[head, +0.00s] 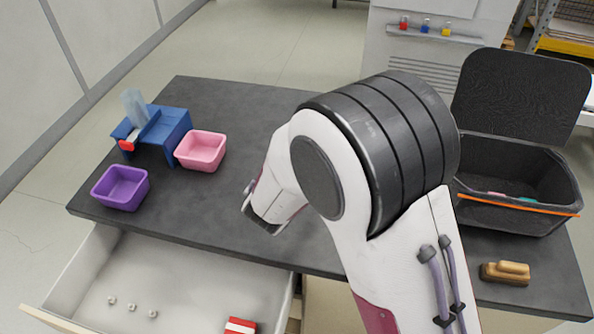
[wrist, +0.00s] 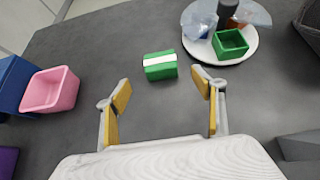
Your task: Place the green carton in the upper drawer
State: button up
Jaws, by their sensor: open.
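The green carton (wrist: 160,66) with a white band lies on the dark table in the wrist view, just ahead of my gripper and apart from it. My gripper (wrist: 162,98) is open, its yellow-padded fingers spread with nothing between them. In the head view my arm hides the carton and most of the gripper. An open drawer (head: 190,270) below the table's left front edge holds a red and white carton (head: 240,326) and several small pale knobs. I cannot tell whether another drawer lies under it.
A pink bin (head: 201,150), a purple bin (head: 121,187) and a blue stand (head: 165,128) are at the left. A white plate (wrist: 219,48) bears a green square dish (wrist: 230,43). An open black case (head: 520,205) and a wooden brush (head: 506,272) are at the right.

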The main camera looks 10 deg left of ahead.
dwell(0.3)
jog(key=s+d+r+m+g+h, duration=0.1)
jog(key=d+r+m+h, duration=0.1)
jog(key=d+r+m, duration=0.35)
jog(key=d+r+m+h, duration=0.1)
jog(key=d+r+m, duration=0.2)
jog(key=d, duration=0.6)
jog(key=s+d+r+m+g+h, duration=0.1)
jog(key=d+r+m+h, duration=0.1)
jog(key=d+r+m, duration=0.35)
jog(key=s+d+r+m+g, duration=0.2)
jog(key=s+d+m+g, duration=0.1)
jog(key=s+d+m, duration=0.75)
jog(key=s+r+m+y, duration=0.2)
jog(key=s+m+y, duration=0.2)
jog(key=s+m, duration=0.7)
jog(key=s, duration=0.6)
jog(key=shift+d+r+m+g+y, duration=0.15)
jog(key=shift+d+m+g+y, duration=0.15)
jog(key=shift+d+m+y, duration=0.1)
jog(key=shift+o, duration=0.6)
jog(key=shift+s+a, duration=0.1)
